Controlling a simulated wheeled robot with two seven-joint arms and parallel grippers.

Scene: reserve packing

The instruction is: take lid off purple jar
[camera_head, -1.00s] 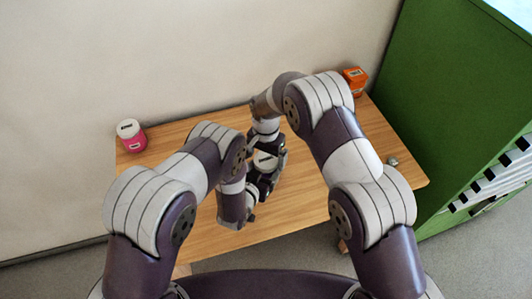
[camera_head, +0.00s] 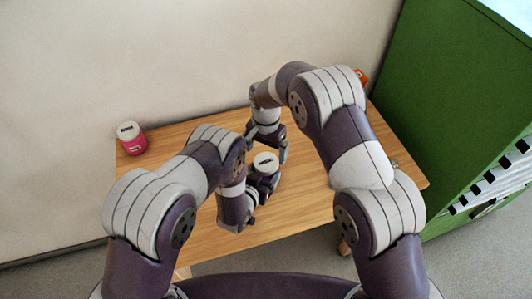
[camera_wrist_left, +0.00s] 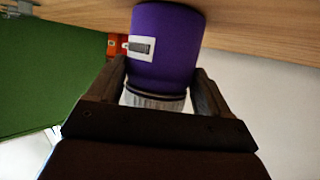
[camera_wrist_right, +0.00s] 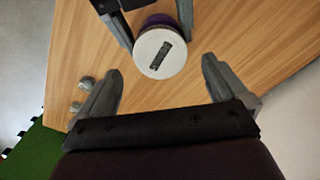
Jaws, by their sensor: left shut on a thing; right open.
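The purple jar (camera_wrist_left: 165,45) has a pale label on its side. Its white lid (camera_wrist_right: 160,52), with a dark mark, is on the jar; the lid also shows in the head view (camera_head: 265,161). My left gripper (camera_wrist_left: 160,75) is shut on the purple jar, one finger at each side. In the right wrist view its fingers also flank the jar. My right gripper (camera_wrist_right: 163,75) is open and empty, its fingers apart from the lid. In the head view it is just behind the jar, partly hidden by its own wrist.
A pink jar (camera_head: 134,144) with a white lid stands at the table's back left. An orange container (camera_head: 362,77) at the back right is mostly hidden by my right arm. Small grey objects (camera_wrist_right: 82,86) lie near the table's right edge. A green cabinet (camera_head: 455,100) stands at right.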

